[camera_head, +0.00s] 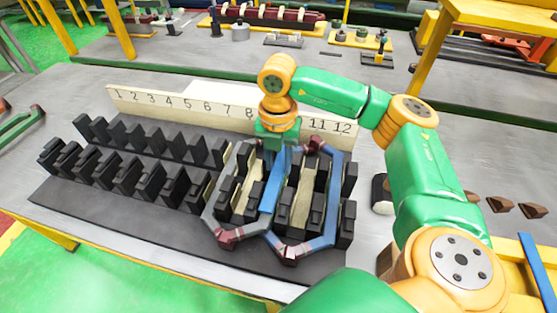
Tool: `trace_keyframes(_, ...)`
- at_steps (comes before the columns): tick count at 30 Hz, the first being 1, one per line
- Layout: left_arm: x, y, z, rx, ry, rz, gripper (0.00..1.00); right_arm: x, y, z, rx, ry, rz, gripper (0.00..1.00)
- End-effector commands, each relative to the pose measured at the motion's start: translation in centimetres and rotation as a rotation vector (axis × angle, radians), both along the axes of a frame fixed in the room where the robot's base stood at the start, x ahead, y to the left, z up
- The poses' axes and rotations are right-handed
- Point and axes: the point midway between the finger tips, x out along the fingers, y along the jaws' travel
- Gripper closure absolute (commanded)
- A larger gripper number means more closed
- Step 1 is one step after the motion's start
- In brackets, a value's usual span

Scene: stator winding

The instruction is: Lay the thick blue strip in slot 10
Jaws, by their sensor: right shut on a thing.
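The thick blue strip (272,188) hangs lengthwise over the black slotted stator block (130,225), among its right-hand teeth. My right gripper (279,146) is shut on the strip's far end. The white number board (180,105) stands behind the slots. Numbers 1 to 8 and 11 and 12 show, while my right gripper and wrist hide 9 and 10. The strip lies in line with the hidden numbers, but I cannot tell whether it touches the slot floor. My left gripper is not in view.
A grey coil (216,205) and a blue coil (333,195) with dark red ties sit around the right-hand teeth, on either side of the strip. Another blue strip (537,272) lies at the right edge. Several brown wedges (500,205) lie on the table at right.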

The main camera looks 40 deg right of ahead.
Motion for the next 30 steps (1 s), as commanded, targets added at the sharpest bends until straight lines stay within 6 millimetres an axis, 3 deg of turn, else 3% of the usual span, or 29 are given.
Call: trace_keyframes(30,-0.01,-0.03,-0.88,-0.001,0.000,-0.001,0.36,-0.01,0.02,-1.05,0.000,0.000,0.000,1.00)
